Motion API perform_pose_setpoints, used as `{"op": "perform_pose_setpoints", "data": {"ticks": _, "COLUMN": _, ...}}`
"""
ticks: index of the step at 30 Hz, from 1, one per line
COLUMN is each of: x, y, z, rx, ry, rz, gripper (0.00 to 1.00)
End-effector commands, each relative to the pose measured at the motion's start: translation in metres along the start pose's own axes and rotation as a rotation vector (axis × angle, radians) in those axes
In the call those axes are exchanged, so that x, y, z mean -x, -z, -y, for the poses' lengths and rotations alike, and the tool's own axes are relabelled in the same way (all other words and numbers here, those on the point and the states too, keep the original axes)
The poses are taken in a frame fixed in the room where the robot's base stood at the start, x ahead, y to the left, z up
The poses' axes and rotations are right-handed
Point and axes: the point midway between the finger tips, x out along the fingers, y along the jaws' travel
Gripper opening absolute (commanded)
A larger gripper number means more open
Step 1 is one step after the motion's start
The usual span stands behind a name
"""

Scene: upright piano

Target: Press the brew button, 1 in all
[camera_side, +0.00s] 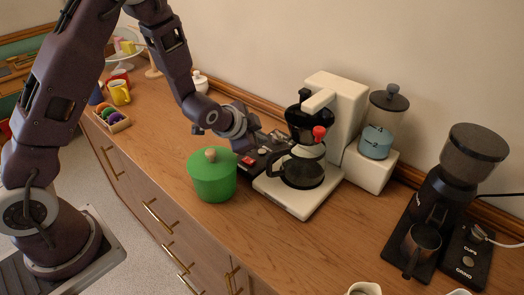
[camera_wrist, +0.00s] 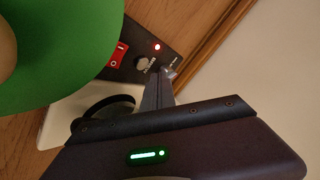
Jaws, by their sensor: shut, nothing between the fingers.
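The white coffee maker (camera_side: 340,98) stands against the wall with a glass carafe (camera_side: 304,173) on its base. Its black control panel (camera_side: 262,158) lies to the left of the carafe. In the wrist view the panel (camera_wrist: 128,68) bears a red rocker switch (camera_wrist: 118,55), a round silver knob (camera_wrist: 141,64) and a lit red lamp (camera_wrist: 156,47). My gripper (camera_side: 265,140) is shut and empty, low over the panel. In the wrist view its fingertips (camera_wrist: 164,76) meet a small silver part in the picture, perhaps the brew button. I cannot tell whether they touch it.
A green lidded pot (camera_side: 212,180) stands close in front of the panel and fills the upper left of the wrist view. A black grinder (camera_side: 436,210) stands at the right, with its own control panel (camera_side: 466,258). Bare wooden counter lies left of the pot.

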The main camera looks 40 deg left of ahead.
Motion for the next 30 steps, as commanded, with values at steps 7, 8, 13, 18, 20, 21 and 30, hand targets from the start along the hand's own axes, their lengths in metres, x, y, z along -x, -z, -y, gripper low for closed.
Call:
{"op": "perform_pose_setpoints", "data": {"ticks": 7, "x": 0.018, "y": 0.014, "z": 0.014, "rx": 0.0, "ry": 0.002, "rz": -0.003, "gripper": 0.0}}
{"op": "perform_pose_setpoints", "data": {"ticks": 8, "x": 0.02, "y": 0.015, "z": 0.015, "rx": 0.0, "ry": 0.002, "rz": -0.003, "gripper": 0.0}}
{"op": "perform_pose_setpoints", "data": {"ticks": 13, "x": 0.027, "y": 0.02, "z": 0.019, "rx": -0.001, "ry": 0.001, "rz": -0.002, "gripper": 0.0}}
{"op": "perform_pose_setpoints", "data": {"ticks": 18, "x": 0.027, "y": 0.02, "z": 0.02, "rx": -0.001, "ry": 0.0, "rz": 0.0, "gripper": 0.0}}
{"op": "perform_pose_setpoints", "data": {"ticks": 20, "x": 0.027, "y": 0.02, "z": 0.02, "rx": -0.001, "ry": 0.0, "rz": -0.001, "gripper": 0.0}}
{"op": "perform_pose_setpoints", "data": {"ticks": 21, "x": 0.027, "y": 0.02, "z": 0.02, "rx": -0.001, "ry": 0.0, "rz": -0.001, "gripper": 0.0}}
{"op": "perform_pose_setpoints", "data": {"ticks": 30, "x": 0.028, "y": 0.02, "z": 0.02, "rx": 0.0, "ry": 0.0, "rz": -0.001, "gripper": 0.0}}
